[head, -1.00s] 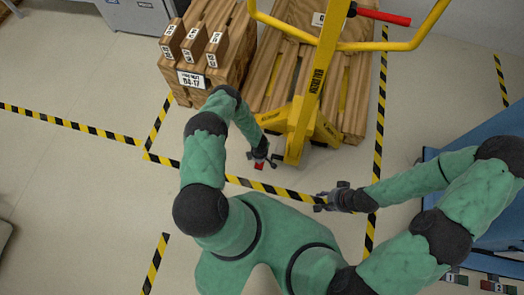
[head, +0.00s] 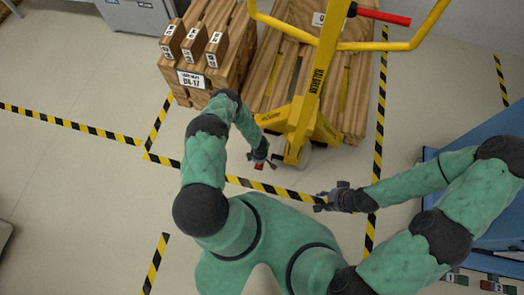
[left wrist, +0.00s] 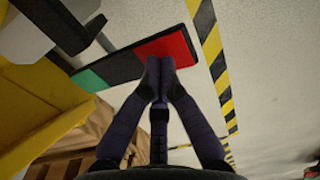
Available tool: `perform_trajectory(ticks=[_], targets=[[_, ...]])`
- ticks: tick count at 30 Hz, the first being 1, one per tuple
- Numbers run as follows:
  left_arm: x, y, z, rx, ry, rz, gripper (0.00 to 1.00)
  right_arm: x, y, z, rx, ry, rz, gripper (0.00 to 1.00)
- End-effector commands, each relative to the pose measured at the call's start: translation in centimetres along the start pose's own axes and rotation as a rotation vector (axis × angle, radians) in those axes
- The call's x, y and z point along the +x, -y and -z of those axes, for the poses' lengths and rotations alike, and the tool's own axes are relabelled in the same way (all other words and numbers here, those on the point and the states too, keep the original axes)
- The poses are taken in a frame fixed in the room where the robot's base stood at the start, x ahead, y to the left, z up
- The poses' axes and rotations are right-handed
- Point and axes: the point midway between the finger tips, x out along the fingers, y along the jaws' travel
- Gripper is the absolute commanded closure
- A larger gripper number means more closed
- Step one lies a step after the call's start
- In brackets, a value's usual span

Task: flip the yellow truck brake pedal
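The yellow pallet truck (head: 300,118) stands ahead of me. In the left wrist view its yellow body (left wrist: 40,105) is at the left. The brake pedal is a dark bar with a red end (left wrist: 170,50) and a green end (left wrist: 88,80). My left gripper (left wrist: 160,66) has its fingertips together with nothing visible between them. They overlap the red end in this view; I cannot tell whether they touch it. In the head view my left gripper (head: 259,164) is low beside the truck's base. My right gripper (head: 319,202) is empty, its fingers apart, away from the truck.
A wooden pallet (head: 350,95) lies under the truck. A wooden crate (head: 205,70) with labelled blocks stands to its left. A blue cart (head: 490,140) is at the right. Yellow-black tape (head: 75,125) marks the floor. Open floor lies at the left.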

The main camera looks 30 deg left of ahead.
Motion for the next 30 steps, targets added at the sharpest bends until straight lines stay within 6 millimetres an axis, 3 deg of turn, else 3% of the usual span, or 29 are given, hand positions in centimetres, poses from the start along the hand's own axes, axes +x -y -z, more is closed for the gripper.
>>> perform_trajectory(ticks=[30], targets=[[1.3,0.0,0.0,0.0,0.0,-0.001,1.0,0.0,0.0,0.0,0.0,0.0,0.0,0.6]])
